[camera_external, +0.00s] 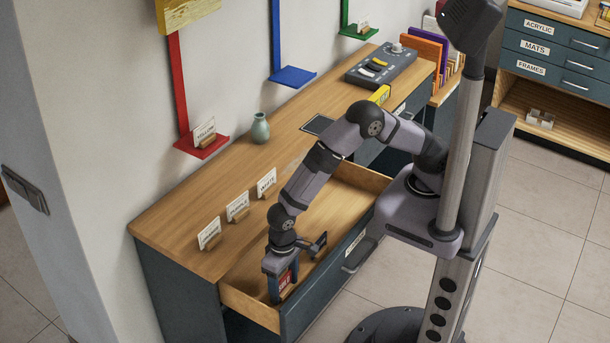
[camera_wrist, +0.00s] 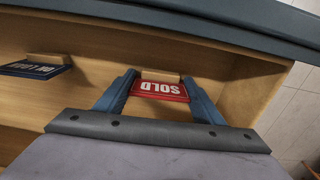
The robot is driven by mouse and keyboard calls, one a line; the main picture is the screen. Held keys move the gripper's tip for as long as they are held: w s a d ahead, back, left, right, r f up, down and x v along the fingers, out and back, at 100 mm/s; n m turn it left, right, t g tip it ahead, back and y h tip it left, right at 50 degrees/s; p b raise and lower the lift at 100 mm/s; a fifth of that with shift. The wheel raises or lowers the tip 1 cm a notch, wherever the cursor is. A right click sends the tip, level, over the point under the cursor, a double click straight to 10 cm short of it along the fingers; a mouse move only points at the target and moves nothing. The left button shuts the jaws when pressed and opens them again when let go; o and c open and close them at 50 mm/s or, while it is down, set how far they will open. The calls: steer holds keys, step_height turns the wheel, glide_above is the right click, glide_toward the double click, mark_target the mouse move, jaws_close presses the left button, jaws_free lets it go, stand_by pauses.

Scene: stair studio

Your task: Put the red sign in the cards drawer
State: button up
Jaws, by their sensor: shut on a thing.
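The red sign (camera_wrist: 160,89), with white lettering reading SOLD and a small wooden base, is between my gripper's two blue fingers (camera_wrist: 160,78). My gripper (camera_external: 284,277) is shut on it. In the external view the red sign (camera_external: 285,282) is partly hidden by the fingers. It is inside the open drawer (camera_external: 248,304), near the drawer's left end. I cannot tell whether it touches the drawer floor. The drawer's front label is too small to read.
A dark blue sign (camera_wrist: 36,67) lies in the drawer. The drawer walls stand close around my gripper. A grey control box (camera_external: 381,66) sits at the desk's far end.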

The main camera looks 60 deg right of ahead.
mark_target(284, 278)
steer(key=o, duration=1)
steer(key=shift+o, duration=0.2)
step_height(284, 278, up, 12)
steer(key=shift+r, duration=0.2)
